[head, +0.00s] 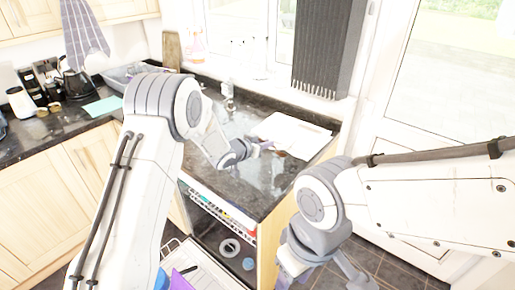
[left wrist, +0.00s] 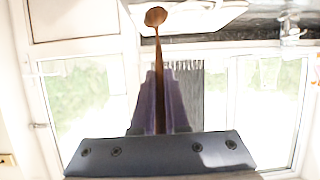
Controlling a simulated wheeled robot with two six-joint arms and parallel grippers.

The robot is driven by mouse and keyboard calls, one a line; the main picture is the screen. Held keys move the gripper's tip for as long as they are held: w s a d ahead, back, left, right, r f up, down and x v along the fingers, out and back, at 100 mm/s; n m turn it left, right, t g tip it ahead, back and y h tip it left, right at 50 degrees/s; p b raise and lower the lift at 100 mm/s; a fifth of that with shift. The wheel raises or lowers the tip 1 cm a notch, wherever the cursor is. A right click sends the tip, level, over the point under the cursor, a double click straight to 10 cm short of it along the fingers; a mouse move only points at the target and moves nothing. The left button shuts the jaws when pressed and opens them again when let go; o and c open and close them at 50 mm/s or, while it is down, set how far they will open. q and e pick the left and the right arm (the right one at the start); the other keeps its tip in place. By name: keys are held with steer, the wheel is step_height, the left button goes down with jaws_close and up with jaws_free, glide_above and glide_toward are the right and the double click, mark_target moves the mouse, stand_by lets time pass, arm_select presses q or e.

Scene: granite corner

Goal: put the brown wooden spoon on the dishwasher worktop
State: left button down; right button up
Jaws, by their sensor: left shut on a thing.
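The brown wooden spoon (left wrist: 155,17) shows in the left wrist view, its handle running between my left gripper's fingers (left wrist: 160,85) and its bowl pointing away. My left gripper (head: 262,146) is shut on the spoon. In the head view the spoon (head: 280,154) is small and partly hidden, above the dark granite worktop (head: 235,185) over the open dishwasher. Whether the spoon touches the worktop I cannot tell. My right gripper (head: 325,272) is low at the front, its fingers apart and empty.
A white tray (head: 295,133) lies on the worktop just behind the spoon. The tap (head: 228,95) stands behind. The dishwasher's rack (head: 222,212) is open below the worktop. A kettle (head: 76,84) and a spray bottle (head: 196,46) stand farther back. Worktop in front of my left gripper is clear.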

arm_select(q)
steer(key=f, duration=0.1)
steer(key=f+p, duration=0.1)
steer(key=f, duration=0.1)
steer(key=w+f, duration=0.1)
steer(key=shift+a+f, duration=0.3)
steer(key=shift+f, duration=0.05)
steer(key=shift+f, duration=0.15)
steer(key=c, duration=0.9)
jaws_free()
